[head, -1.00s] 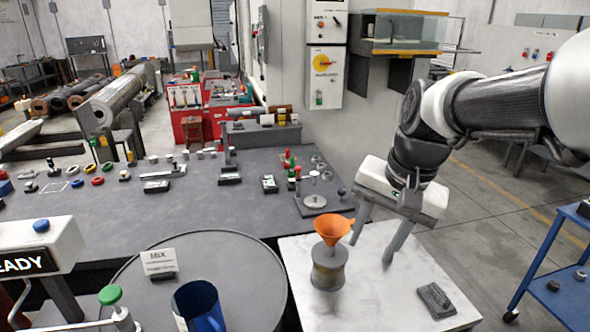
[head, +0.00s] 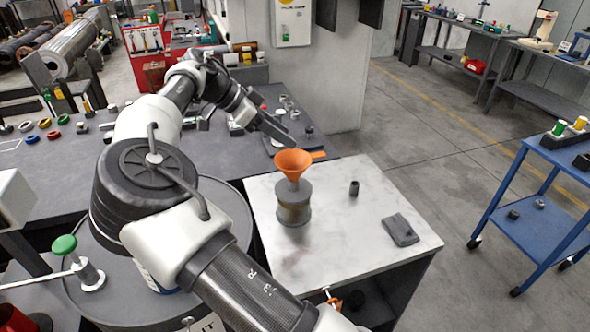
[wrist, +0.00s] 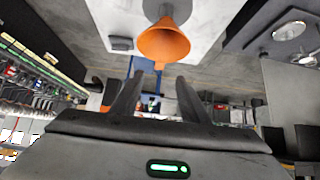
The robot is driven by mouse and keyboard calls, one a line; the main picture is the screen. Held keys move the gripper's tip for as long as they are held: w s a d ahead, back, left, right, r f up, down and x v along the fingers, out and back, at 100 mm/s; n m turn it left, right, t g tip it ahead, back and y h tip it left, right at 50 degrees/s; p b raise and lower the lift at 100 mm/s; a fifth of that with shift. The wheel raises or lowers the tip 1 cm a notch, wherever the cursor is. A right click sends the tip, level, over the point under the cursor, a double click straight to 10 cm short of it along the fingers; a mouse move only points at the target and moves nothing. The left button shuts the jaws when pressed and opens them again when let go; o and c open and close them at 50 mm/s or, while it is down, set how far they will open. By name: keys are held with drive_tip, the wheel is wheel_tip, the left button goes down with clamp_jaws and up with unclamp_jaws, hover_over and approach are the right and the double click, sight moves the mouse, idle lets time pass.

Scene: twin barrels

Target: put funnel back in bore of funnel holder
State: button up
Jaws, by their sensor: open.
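The orange funnel (head: 293,163) stands upright on top of a grey and brown spool-shaped stand (head: 294,205), which looks like the funnel holder. The funnel's spout is hidden, so I cannot see how deep it sits in a bore. My gripper (head: 278,130) is behind the funnel in the head view, with one finger showing close to its rim. In the wrist view my gripper (wrist: 156,88) is open with nothing between its fingers. The funnel (wrist: 164,44) shows there beyond the fingertips, apart from them.
The stand is on a pale metal table (head: 345,255). A small dark cylinder (head: 354,188) and a grey slotted block (head: 400,230) are also on it. A blue cart (head: 545,190) stands at right. The grey bench (head: 75,165) lies behind at left.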

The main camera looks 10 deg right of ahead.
drive_tip(key=x, duration=1.7)
clamp_jaws()
